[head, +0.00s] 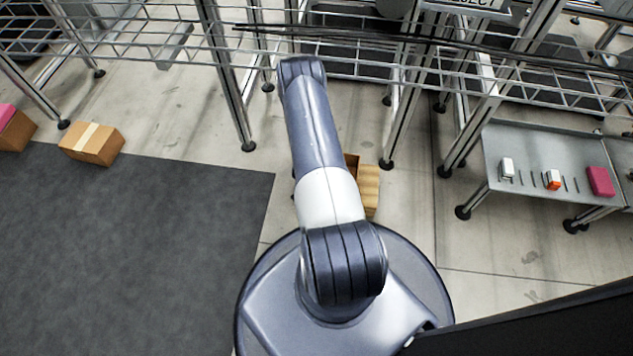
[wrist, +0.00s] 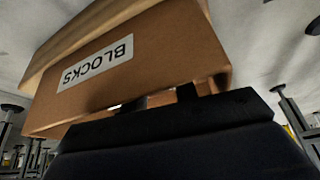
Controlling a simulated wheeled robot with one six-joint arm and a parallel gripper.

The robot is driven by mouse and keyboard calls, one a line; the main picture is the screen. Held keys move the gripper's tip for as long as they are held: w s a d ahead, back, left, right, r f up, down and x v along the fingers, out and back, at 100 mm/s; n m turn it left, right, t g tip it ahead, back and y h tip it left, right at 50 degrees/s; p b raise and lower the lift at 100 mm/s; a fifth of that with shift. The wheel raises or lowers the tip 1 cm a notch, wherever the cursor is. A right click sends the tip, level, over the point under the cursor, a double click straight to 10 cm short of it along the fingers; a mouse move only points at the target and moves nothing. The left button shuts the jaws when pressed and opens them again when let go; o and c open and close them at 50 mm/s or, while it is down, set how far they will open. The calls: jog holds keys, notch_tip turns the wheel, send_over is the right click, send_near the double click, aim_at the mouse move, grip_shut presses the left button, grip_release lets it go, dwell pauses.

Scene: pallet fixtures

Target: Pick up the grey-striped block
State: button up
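No block with clear grey stripes can be made out. In the head view, a small white block with some grey (head: 507,168) stands at the left of a metal side table (head: 535,147); its markings are too small to read. A white-and-orange block (head: 552,180) stands to its right. In the wrist view, a cardboard box labelled BLOCKS (wrist: 150,65), its label upside down, fills the upper middle. My gripper (wrist: 160,98) shows two dark fingertips apart in front of the box, with no block seen between them. In the head view my gripper is hidden behind my arm.
A pink box (head: 600,181) and thin dark strips share the side table. A brown box (head: 369,190) stands on the floor partly behind my arm. Wire shelving (head: 150,38) with metal legs spans the back. A taped carton (head: 92,144) lies by the dark mat (head: 120,250).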

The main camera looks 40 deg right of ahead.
grip_shut()
